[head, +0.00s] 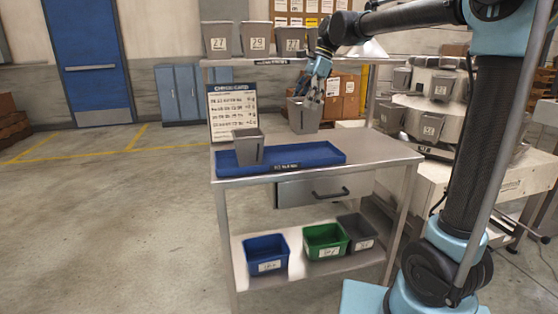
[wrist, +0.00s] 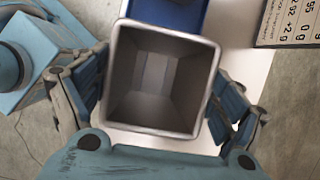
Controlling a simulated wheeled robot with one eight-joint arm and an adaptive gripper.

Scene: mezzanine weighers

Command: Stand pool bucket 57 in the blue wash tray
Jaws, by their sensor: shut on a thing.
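My gripper (head: 316,88) is shut on a grey tapered bucket (head: 304,116), gripping it near its rim. The bucket hangs upright near the back of the steel table; I cannot tell how far above the top it is. Its number does not show. In the wrist view the bucket (wrist: 160,80) is seen from above, empty, between the fingers. The blue wash tray (head: 318,155) lies along the table's front, and a corner of it shows in the wrist view (wrist: 165,12). Another grey bucket (head: 247,148) stands upright in the tray's left part, no number readable.
The tray's right part is clear. A check card (head: 233,112) stands at the table's back left. Numbered buckets (head: 255,38) stand on a high shelf behind. A weigher with several buckets (head: 430,125) is at right. Blue (head: 267,256), green (head: 325,240) and grey bins (head: 357,230) sit below.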

